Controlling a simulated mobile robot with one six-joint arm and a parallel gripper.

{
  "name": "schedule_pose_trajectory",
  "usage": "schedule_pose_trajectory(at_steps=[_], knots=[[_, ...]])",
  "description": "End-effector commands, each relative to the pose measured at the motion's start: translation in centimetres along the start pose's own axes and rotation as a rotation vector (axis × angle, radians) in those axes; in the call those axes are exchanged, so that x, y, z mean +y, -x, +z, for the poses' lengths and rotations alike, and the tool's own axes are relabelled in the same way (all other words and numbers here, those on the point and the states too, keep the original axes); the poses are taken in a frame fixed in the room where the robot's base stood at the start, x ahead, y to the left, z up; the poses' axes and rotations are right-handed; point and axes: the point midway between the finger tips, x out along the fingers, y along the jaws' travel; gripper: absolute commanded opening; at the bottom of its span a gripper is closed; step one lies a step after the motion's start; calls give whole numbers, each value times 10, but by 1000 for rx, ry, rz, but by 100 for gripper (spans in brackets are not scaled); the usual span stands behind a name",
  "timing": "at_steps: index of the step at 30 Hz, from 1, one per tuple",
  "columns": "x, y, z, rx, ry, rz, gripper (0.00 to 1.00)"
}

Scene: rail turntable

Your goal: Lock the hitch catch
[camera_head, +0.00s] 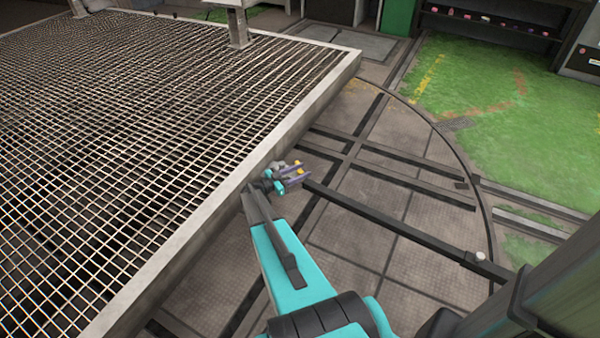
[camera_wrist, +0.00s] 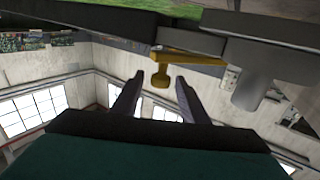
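The hitch catch appears as a yellow lever with a rounded knob (camera_wrist: 160,78) in the wrist view, on the underside of a dark bar. A small yellow part of it (camera_head: 299,163) shows by my gripper in the head view. My gripper (camera_head: 298,173) is at the edge of the grated platform, fingers pointing right. In the wrist view my gripper (camera_wrist: 160,88) is open, its two fingers apart on either side of the knob. I cannot tell whether either finger touches it. A grey cylinder (camera_wrist: 252,88) is right of the lever.
The grated wagon platform (camera_head: 345,70) fills the left. A dark bar (camera_head: 400,231) runs rightward from near my gripper to a post at the right. Rails (camera_head: 400,178) cross the round turntable floor (camera_head: 345,225). Green ground (camera_head: 490,90) lies beyond.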

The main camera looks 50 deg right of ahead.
Motion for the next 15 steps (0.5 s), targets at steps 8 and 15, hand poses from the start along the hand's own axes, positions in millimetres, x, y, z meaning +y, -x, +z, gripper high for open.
schedule_pose_trajectory(at_steps=[8,15], knots=[[1,0,-26,0,-2,1,40],[17,9,-36,0,1,-1,40]])
